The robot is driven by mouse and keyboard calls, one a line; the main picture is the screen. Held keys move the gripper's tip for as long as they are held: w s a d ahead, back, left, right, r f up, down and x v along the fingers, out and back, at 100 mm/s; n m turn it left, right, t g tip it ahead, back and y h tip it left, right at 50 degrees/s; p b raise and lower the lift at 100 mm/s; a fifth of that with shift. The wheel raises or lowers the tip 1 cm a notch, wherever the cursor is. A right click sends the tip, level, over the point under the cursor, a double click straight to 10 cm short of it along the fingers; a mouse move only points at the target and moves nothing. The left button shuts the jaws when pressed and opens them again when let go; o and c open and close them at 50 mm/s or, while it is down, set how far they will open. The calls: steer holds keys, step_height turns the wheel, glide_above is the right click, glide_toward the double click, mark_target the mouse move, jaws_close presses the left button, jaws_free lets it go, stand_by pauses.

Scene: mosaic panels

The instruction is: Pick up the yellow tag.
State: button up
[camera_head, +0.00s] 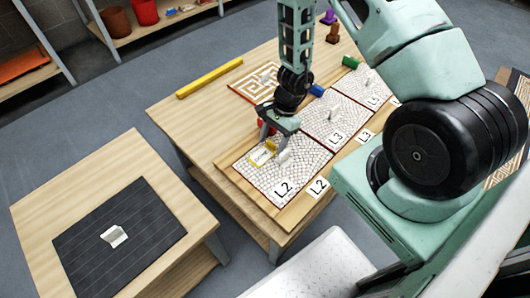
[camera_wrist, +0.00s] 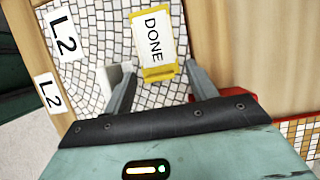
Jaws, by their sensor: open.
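The yellow tag (camera_wrist: 153,45) has a white face reading DONE and a yellow edge. It is on the white mosaic panel marked L2 (camera_wrist: 92,92). In the head view the tag (camera_head: 259,158) shows on the L2 panel (camera_head: 296,188), just below my gripper (camera_head: 277,136). In the wrist view my gripper (camera_wrist: 157,82) is open, its two fingers apart with the tag's yellow end ahead and between them. Nothing is held. I cannot tell the exact height of the fingers above the panel.
A white block (camera_head: 284,156) stands on the panel close to the left finger. A red object (camera_wrist: 228,104) lies by the right finger. The L3 panel (camera_head: 327,130) adjoins. A yellow bar (camera_head: 209,79) lies at the table's far edge. A separate table (camera_head: 60,190) stands at left.

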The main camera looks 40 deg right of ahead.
steer(key=c, duration=1)
steer(key=shift+r, duration=0.15)
steer(key=shift+c, duration=0.2)
step_height(320, 180, up, 11)
steer(key=p, duration=0.3)
step_height(320, 180, up, 9)
steer(key=p, duration=0.7)
steer(key=shift+p, duration=0.35)
stand_by(1.1)
